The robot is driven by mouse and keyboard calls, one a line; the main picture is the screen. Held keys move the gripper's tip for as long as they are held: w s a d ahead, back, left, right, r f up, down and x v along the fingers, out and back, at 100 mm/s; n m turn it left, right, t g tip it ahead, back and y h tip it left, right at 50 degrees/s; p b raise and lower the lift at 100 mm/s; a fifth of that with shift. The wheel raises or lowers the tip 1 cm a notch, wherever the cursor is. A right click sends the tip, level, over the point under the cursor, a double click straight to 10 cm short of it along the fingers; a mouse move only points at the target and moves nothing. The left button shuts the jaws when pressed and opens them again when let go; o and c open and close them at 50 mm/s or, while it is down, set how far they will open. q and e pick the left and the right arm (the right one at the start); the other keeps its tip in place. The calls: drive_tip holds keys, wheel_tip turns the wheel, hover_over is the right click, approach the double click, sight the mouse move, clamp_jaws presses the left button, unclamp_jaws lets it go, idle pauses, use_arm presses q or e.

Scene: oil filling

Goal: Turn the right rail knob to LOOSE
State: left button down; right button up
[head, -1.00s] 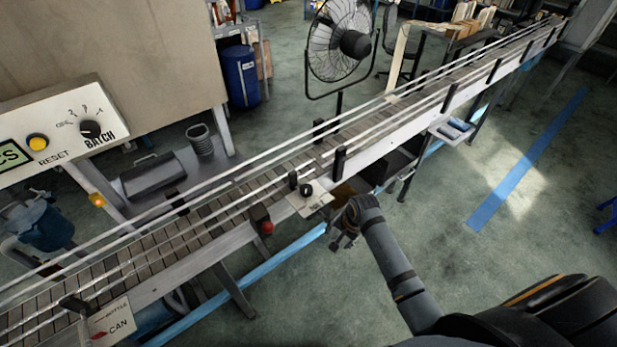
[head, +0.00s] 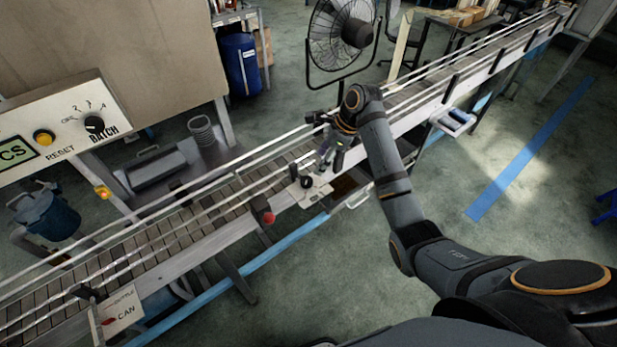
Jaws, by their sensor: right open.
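The right rail knob (head: 306,182) is a small black knob by a pale label plate (head: 318,192) on the near side of the conveyor. The plate's lettering is too small to read, so I cannot tell the knob's setting. My right gripper (head: 325,162) is open and points down over the conveyor rail, just above and to the right of the knob. It appears apart from the knob, and its fingers are small and partly blurred. My left gripper is not in view.
The conveyor (head: 170,238) runs diagonally with thin metal guide rails. A red button (head: 268,218) sits left of the knob. A BOTTLE/CAN plate (head: 122,312) is at lower left. A fan (head: 341,38) stands behind the conveyor. The near floor is open.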

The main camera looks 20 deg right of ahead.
sight(307, 180)
drive_tip(key=p+x, duration=0.2)
drive_tip(key=x, duration=0.8)
drive_tip(key=shift+f, duration=0.1)
drive_tip(key=c, duration=1.2)
drive_tip(key=shift+o, duration=0.2)
